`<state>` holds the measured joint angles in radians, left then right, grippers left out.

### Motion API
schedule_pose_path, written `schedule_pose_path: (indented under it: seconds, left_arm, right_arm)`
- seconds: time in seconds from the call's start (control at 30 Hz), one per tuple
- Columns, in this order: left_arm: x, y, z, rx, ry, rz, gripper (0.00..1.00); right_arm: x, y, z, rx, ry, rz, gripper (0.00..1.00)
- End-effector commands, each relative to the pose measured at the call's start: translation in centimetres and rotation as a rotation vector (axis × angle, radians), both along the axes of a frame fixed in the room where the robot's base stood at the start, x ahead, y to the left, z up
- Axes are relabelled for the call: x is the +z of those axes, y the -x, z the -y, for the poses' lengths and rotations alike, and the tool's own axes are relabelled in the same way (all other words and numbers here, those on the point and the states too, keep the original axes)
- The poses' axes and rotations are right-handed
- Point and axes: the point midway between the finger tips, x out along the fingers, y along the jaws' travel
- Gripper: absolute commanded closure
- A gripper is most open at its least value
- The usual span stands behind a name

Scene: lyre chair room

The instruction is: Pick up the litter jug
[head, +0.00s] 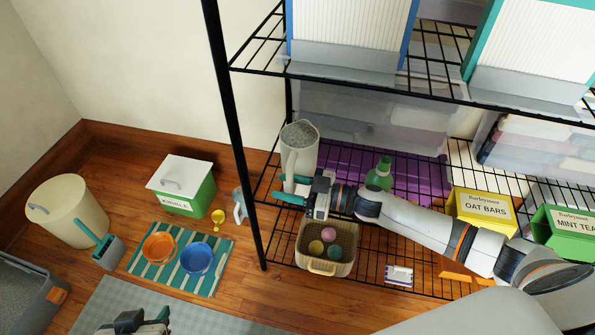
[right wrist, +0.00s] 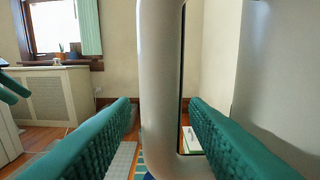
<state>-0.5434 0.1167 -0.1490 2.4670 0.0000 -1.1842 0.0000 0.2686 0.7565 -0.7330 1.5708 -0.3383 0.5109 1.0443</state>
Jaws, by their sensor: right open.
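The litter jug (head: 300,138) is a tall pale jug with grey granules showing at its open top. It stands upright on the wire shelf near its left end. My right gripper (head: 285,189) is open at the jug's lower front, its teal fingers pointing left. In the right wrist view the jug's grey upright handle (right wrist: 162,60) stands between the two open fingers, with a visible gap on each side. My left gripper (head: 140,322) is low at the bottom left, cut by the frame edge; its jaw opening is unclear.
A basket (head: 327,262) with coloured balls, a green bottle (head: 379,177) and an oat bars box (head: 484,212) are near my right arm. An upper wire shelf (head: 255,62) overhangs. A kibble bin (head: 183,184), bowls and a cream bin (head: 75,212) stand on the floor at left.

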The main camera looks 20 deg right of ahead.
Motion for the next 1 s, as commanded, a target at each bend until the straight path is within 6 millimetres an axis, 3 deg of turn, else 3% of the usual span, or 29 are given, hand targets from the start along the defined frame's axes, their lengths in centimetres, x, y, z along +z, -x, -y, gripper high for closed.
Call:
schedule_pose_path:
  seconds: [0.1,0.37,0.6,1.0]
  left_arm:
    - [0.38,-0.72,0.27,-0.004,0.010,0.046,0.62]
    - [0.54,-0.84,0.30,-0.004,0.012,0.054,0.62]
    - [0.52,-0.82,0.29,-0.004,0.012,0.053,0.62]
    - [0.50,-0.80,0.28,-0.004,0.011,0.052,0.62]
  right_arm:
    - [-0.01,-0.60,-0.90,0.000,0.001,0.002,0.59]
    - [0.01,-0.65,-1.00,0.000,0.001,0.000,0.61]
    - [0.01,-0.64,-0.97,-0.001,0.001,0.000,1.00]
    - [0.00,-0.64,-0.94,-0.001,0.001,0.000,1.00]
